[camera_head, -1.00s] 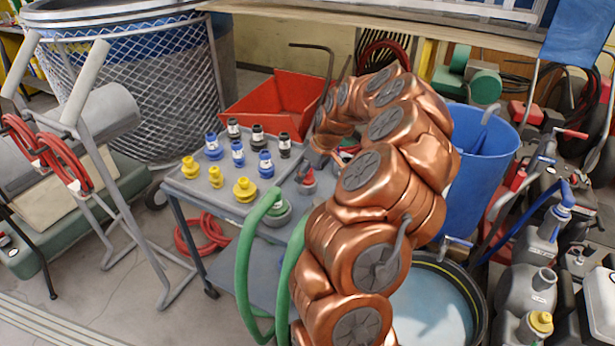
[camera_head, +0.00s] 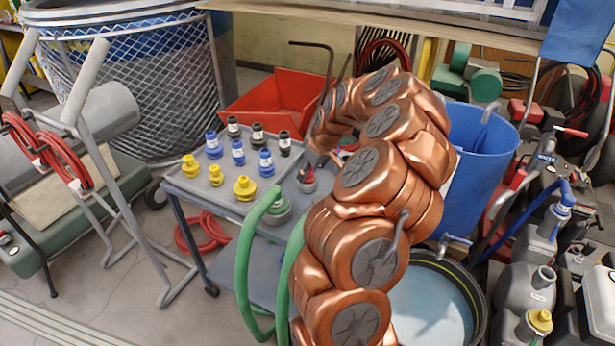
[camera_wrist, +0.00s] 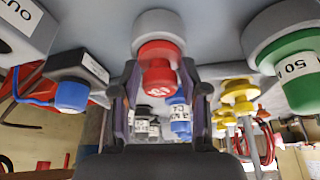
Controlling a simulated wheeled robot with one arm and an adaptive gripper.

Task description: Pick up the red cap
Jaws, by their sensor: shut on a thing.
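The red cap (camera_wrist: 160,68) is between the two fingers of my gripper (camera_wrist: 164,82) in the wrist view, with a finger on each side. My gripper is shut on it. The cap is in line with a pale round grey fitting (camera_wrist: 158,25); I see no clear gap between them. In the head view the red cap (camera_head: 308,172) shows small at the right end of the grey cart, just under my gripper and partly hidden by it.
A green-capped fitting (camera_head: 277,206) stands close by on the cart (camera_head: 228,207). Several yellow, blue and black bottles stand to the left. A red bin (camera_head: 275,98) is behind, a blue barrel (camera_head: 473,165) to the right. Green hoses (camera_head: 243,262) hang at the front.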

